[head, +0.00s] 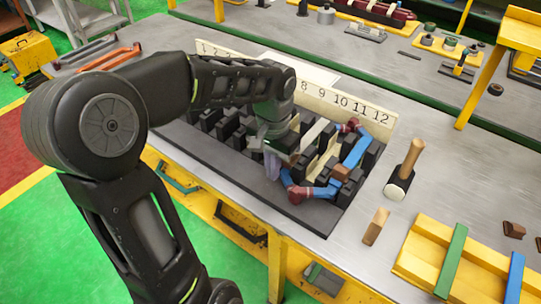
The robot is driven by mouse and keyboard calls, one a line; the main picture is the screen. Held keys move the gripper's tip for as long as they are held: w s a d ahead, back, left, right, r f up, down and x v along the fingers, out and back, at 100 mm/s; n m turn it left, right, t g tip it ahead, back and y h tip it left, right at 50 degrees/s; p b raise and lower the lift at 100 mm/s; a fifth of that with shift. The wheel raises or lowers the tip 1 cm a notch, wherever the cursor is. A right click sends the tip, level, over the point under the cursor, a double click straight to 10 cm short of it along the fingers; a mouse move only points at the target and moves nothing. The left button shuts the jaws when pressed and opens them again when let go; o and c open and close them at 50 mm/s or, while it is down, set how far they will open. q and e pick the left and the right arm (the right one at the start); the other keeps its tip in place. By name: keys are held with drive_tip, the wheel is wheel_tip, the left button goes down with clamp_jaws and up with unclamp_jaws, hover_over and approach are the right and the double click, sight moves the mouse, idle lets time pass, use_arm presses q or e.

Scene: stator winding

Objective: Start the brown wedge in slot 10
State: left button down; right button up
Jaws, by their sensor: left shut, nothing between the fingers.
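My left gripper (272,165) points down over the front middle of the dark slotted stator (222,153). It is shut, with nothing seen between its fingers. A small brown wedge-like block (341,172) sits at the right part of the stator, beside the blue coil (356,150), to the right of and apart from my gripper. I cannot tell which slot it is in or how deep. The cream number board (378,113) stands behind the stator, and 10 shows on it; my arm hides some numbers. My right gripper is out of view.
A mallet (404,170) and a tan wooden piece (376,226) lie right of the stator. A yellow tray (425,250) with green and blue strips is at the lower right. Small brown pieces (514,229) lie beyond it. The bench between stator and mallet is clear.

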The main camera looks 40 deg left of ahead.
use_arm(q)
drive_tip(key=shift+w+r, duration=0.1)
drive_tip(key=shift+w, duration=1.45)
drive_tip(key=shift+w, duration=0.1)
drive_tip(key=shift+w, duration=0.9)
drive_tip(key=shift+r, duration=0.1)
